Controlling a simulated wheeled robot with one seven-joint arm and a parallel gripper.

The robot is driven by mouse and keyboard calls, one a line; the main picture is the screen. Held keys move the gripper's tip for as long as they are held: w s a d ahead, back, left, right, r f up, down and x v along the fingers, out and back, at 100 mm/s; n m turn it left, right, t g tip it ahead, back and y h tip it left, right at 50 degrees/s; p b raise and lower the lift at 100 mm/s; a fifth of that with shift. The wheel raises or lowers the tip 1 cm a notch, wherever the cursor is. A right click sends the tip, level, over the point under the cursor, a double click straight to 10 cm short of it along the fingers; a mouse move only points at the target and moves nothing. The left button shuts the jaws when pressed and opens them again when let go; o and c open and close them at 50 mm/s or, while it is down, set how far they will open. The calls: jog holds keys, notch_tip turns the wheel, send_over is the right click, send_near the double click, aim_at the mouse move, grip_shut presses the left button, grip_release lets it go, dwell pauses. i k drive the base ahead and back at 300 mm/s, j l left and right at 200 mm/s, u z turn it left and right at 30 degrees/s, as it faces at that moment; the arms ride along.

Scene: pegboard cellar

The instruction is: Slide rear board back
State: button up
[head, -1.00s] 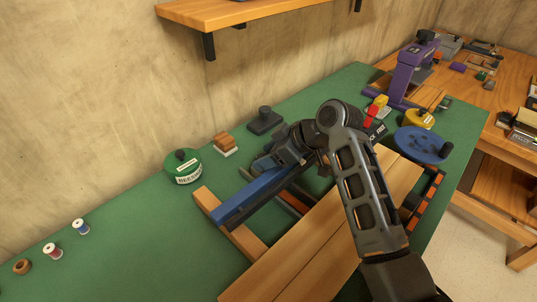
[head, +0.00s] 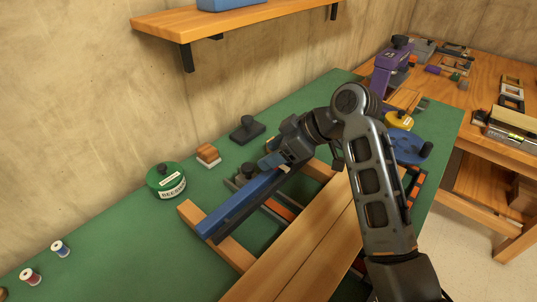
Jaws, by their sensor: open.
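Two long light-wood boards lie side by side across a wooden frame on the green bench; the rear board (head: 300,243) is the one nearer the wall. A blue bar (head: 233,208) runs parallel behind them, with a gap showing rails between. My gripper (head: 268,163) is open, over the back side of the frame near the blue bar's right part. It looks apart from the rear board. Its fingertips are small and partly hidden, so I cannot tell whether they touch the bar. My arm covers the right part of the boards.
A green beeswax tin (head: 166,181), a wood-topped block (head: 208,155) and a dark knobbed weight (head: 247,129) stand behind the frame. A blue round thing (head: 408,147) and a yellow tin (head: 399,120) sit at the right. A wall shelf (head: 225,18) hangs above. The bench's left part is mostly clear.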

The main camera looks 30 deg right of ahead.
aim_at(266, 280)
jog(key=k, duration=1)
